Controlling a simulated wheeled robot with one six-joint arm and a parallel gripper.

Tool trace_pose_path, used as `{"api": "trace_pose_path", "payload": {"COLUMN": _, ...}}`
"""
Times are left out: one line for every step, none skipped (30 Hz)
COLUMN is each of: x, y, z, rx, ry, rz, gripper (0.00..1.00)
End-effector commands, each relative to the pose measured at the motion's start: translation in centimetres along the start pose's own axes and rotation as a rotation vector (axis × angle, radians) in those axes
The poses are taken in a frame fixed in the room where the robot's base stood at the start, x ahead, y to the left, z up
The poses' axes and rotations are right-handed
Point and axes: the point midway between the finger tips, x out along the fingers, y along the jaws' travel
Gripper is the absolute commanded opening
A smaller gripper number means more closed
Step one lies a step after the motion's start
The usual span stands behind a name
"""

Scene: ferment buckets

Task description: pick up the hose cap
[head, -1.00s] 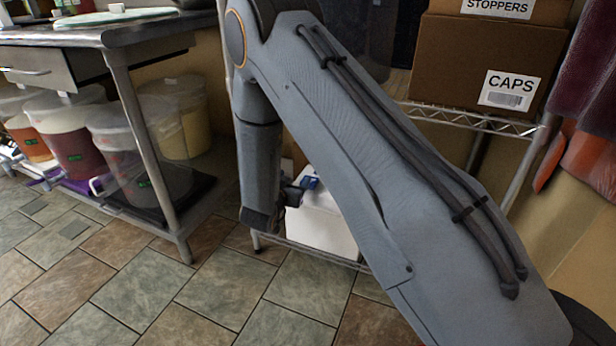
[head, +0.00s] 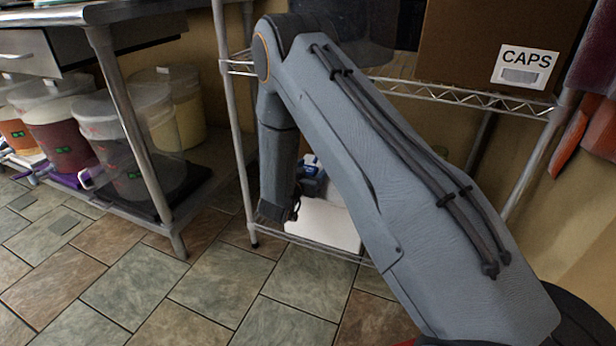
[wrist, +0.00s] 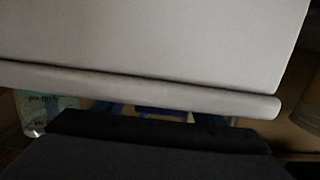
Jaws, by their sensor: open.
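I cannot make out the hose cap in either view. In the head view my arm reaches down to the lower part of a wire shelf. My gripper (head: 296,206) is a small dark shape there, partly hidden behind my wrist, and its fingers are not clear. It is open, and I see nothing held. In the wrist view a large pale surface with a rounded edge (wrist: 150,92) fills the upper part, close to the camera. A dark shape fills the bottom.
A white box (head: 318,225) stands on the low shelf, with a blue item (head: 312,178) at its top. A brown box labelled CAPS (head: 470,50) sits on the shelf above. Lidded buckets (head: 65,135) stand under the steel table at left. The tiled floor in front is clear.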

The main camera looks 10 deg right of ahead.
Motion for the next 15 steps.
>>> {"api": "trace_pose_path", "payload": {"x": 0.9, "y": 0.01, "z": 0.12, "rx": 0.002, "ry": 0.002, "rz": 0.002, "gripper": 0.62}}
{"api": "trace_pose_path", "payload": {"x": 1.19, "y": 0.01, "z": 0.07, "rx": 0.002, "ry": 0.002, "rz": 0.002, "gripper": 0.62}}
{"api": "trace_pose_path", "payload": {"x": 1.48, "y": 0.01, "z": 0.01, "rx": 0.001, "ry": 0.002, "rz": 0.002, "gripper": 0.62}}
{"api": "trace_pose_path", "payload": {"x": 1.6, "y": 0.01, "z": -0.03, "rx": 0.001, "ry": 0.002, "rz": 0.002, "gripper": 0.62}}
{"api": "trace_pose_path", "payload": {"x": 1.65, "y": 0.0, "z": -0.06, "rx": 0.001, "ry": 0.002, "rz": 0.001, "gripper": 0.62}}
{"api": "trace_pose_path", "payload": {"x": 1.65, "y": 0.0, "z": -0.1, "rx": 0.001, "ry": 0.001, "rz": 0.001, "gripper": 0.62}}
{"api": "trace_pose_path", "payload": {"x": 1.62, "y": 0.0, "z": -0.12, "rx": 0.0, "ry": 0.001, "rz": 0.001, "gripper": 0.62}}
{"api": "trace_pose_path", "payload": {"x": 1.6, "y": -0.01, "z": -0.14, "rx": 0.0, "ry": 0.001, "rz": 0.0, "gripper": 0.62}}
{"api": "trace_pose_path", "payload": {"x": 1.59, "y": 0.0, "z": -0.15, "rx": 0.0, "ry": 0.001, "rz": 0.0, "gripper": 0.62}}
{"api": "trace_pose_path", "payload": {"x": 1.59, "y": 0.0, "z": -0.15, "rx": 0.0, "ry": 0.001, "rz": 0.0, "gripper": 0.62}}
{"api": "trace_pose_path", "payload": {"x": 1.59, "y": 0.0, "z": -0.15, "rx": 0.0, "ry": 0.001, "rz": 0.0, "gripper": 0.57}}
{"api": "trace_pose_path", "payload": {"x": 1.58, "y": 0.01, "z": -0.15, "rx": 0.0, "ry": 0.001, "rz": 0.0, "gripper": 0.51}}
{"api": "trace_pose_path", "payload": {"x": 1.58, "y": 0.01, "z": -0.14, "rx": 0.0, "ry": 0.001, "rz": 0.0, "gripper": 0.46}}
{"api": "trace_pose_path", "payload": {"x": 1.58, "y": 0.01, "z": -0.14, "rx": 0.0, "ry": 0.001, "rz": 0.0, "gripper": 0.41}}
{"api": "trace_pose_path", "payload": {"x": 1.57, "y": 0.01, "z": -0.14, "rx": 0.0, "ry": 0.001, "rz": 0.0, "gripper": 0.34}}
